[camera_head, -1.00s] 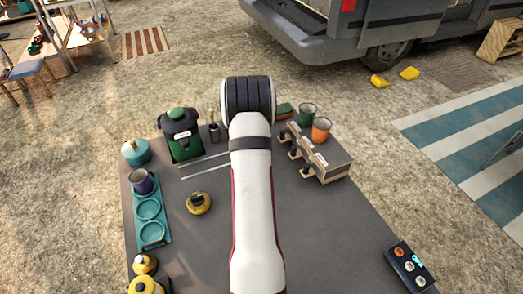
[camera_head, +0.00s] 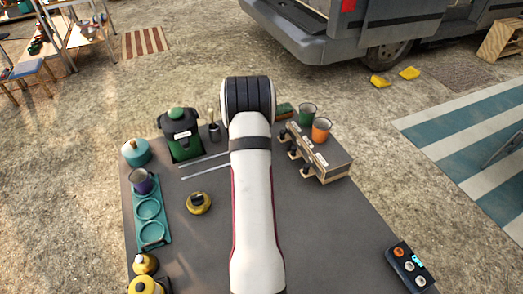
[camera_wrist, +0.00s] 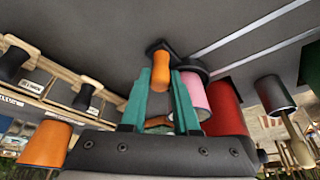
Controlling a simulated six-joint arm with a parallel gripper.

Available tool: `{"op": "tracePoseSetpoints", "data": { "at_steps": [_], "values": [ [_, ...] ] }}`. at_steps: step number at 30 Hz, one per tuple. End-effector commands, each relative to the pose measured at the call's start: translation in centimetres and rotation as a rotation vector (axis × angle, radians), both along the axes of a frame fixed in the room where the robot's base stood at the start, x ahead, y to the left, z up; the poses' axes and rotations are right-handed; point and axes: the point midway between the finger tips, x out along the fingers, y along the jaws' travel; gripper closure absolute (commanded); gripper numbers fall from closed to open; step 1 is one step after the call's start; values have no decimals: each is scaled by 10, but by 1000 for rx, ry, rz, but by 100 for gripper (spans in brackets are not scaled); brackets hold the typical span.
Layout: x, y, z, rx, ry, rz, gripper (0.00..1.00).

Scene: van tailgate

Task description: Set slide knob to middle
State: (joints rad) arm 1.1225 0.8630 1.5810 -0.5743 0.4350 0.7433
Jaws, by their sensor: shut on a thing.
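In the wrist view an orange knob (camera_wrist: 160,68) stands on a dark base at the upper middle; I take it for the slide knob. My gripper (camera_wrist: 160,77) has its two teal fingers on either side of it and is shut on it. The knob's lower part and its position along any track cannot be made out. In the head view my white arm covers the gripper and the knob. Two thin light rails (camera_head: 206,167) lie on the dark table just left of my arm; which part they belong to is unclear.
A wooden hook rack (camera_head: 322,160) with a green cup (camera_head: 307,112) and an orange cup (camera_head: 321,128) stands right of my arm. A green and black machine (camera_head: 181,135), a teal cup tray (camera_head: 151,220) and a yellow round thing (camera_head: 199,203) are left. The table's right front is mostly clear.

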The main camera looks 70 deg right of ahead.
Motion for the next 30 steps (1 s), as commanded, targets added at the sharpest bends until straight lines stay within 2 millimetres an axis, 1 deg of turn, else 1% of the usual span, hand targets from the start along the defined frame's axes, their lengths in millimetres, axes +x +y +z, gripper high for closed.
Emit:
{"op": "tracePoseSetpoints", "data": {
  "at_steps": [2, 4, 9, 12, 15, 19, 27, 28, 30],
  "values": [
    [4, 4, 1, 0, 0, 0, 100],
    [13, 12, 0, 1, 2, 4, 100],
    [46, 45, 0, 1, 2, 5, 100],
    [61, 61, 0, 1, 2, 3, 100],
    [72, 72, 0, 0, 1, 2, 100],
    [78, 77, 0, 0, 1, 0, 100],
    [78, 78, 0, 0, 1, -2, 100],
    [78, 78, 0, 0, 1, -2, 67],
    [78, 78, 0, 0, 1, -2, 58]
  ]
}}
